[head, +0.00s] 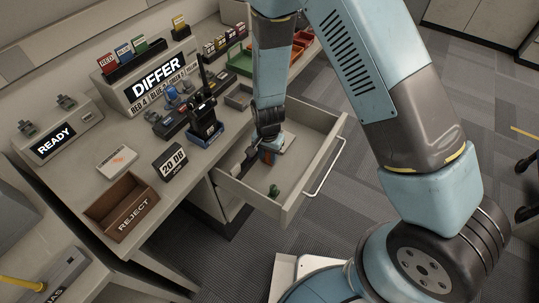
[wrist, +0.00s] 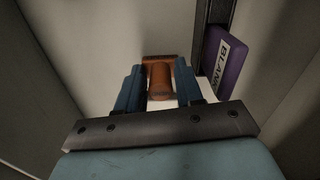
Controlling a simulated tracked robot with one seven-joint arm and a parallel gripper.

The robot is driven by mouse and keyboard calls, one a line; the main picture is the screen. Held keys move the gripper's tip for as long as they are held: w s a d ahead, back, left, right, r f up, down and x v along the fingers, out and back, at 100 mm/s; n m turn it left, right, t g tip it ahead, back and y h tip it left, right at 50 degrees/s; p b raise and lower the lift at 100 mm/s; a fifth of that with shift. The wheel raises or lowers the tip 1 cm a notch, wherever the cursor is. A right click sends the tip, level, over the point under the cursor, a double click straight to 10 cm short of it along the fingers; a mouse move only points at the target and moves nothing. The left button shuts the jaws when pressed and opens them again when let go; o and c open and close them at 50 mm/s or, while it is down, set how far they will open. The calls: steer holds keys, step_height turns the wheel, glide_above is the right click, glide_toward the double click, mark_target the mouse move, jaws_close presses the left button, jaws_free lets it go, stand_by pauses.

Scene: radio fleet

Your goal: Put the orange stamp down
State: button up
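The orange stamp (wrist: 160,80) is between the two blue fingers of my gripper (wrist: 158,88) in the wrist view, and the fingers look closed on its sides. In the head view my gripper (head: 268,152) points down inside the open drawer (head: 236,190), with a bit of the orange stamp (head: 267,157) showing at its tip. A pale flat thing (wrist: 185,100) lies under or behind the stamp. I cannot tell whether the stamp touches the drawer floor.
A purple block marked BLANK (wrist: 226,62) is beside the right finger. A green object (head: 273,191) lies near the drawer front. The desk holds a REJECT tray (head: 107,203), a 20 08 sign (head: 170,163) and a radio in a blue charger (head: 205,132). Drawer walls surround my gripper.

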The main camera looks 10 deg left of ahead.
mark_target(268, 153)
steer(key=shift+o, duration=1.1)
steer(key=shift+r, duration=0.1)
step_height(268, 153, up, 12)
